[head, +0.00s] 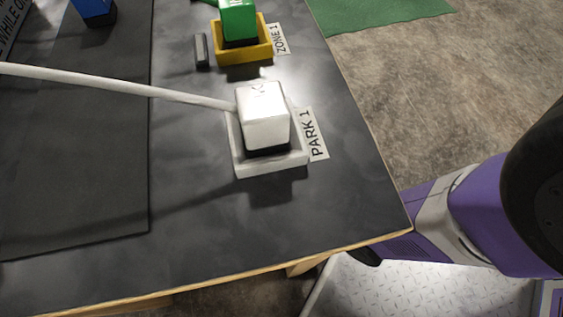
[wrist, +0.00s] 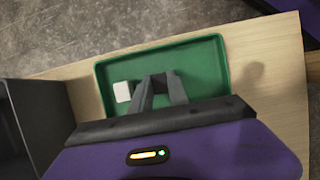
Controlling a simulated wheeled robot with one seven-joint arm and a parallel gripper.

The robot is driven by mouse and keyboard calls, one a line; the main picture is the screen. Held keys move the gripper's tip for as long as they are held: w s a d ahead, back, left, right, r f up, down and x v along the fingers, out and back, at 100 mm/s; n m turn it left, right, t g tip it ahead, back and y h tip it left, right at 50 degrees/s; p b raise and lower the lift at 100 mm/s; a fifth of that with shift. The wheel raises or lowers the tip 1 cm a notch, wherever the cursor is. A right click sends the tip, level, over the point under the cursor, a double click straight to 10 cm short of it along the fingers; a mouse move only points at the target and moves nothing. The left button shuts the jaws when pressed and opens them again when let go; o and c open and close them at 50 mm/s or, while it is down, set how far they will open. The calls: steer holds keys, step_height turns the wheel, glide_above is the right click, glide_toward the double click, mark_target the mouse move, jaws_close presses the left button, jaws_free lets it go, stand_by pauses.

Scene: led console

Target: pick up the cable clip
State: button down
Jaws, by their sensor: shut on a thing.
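My gripper (wrist: 161,76) is in the wrist view, above a green tray (wrist: 208,60). Its two grey fingers lean in towards each other at the tips. They are shut on a small dark thing, which I take to be the cable clip; the fingers mostly hide it and its shape is not clear. In the head view my gripper does not show; only my purple arm is seen at the right, beyond the table's edge.
A white block (wrist: 122,91) is in the green tray, left of my fingers. The tray is on a wooden surface (wrist: 270,80); a dark panel (wrist: 38,120) stands at left. In the head view, a white plug (head: 264,118) with a cable sits in the PARK 1 holder (head: 240,164).

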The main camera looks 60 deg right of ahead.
step_height(320, 180, up, 20)
steer(key=p, duration=1.1)
steer(key=shift+s+f, duration=0.1)
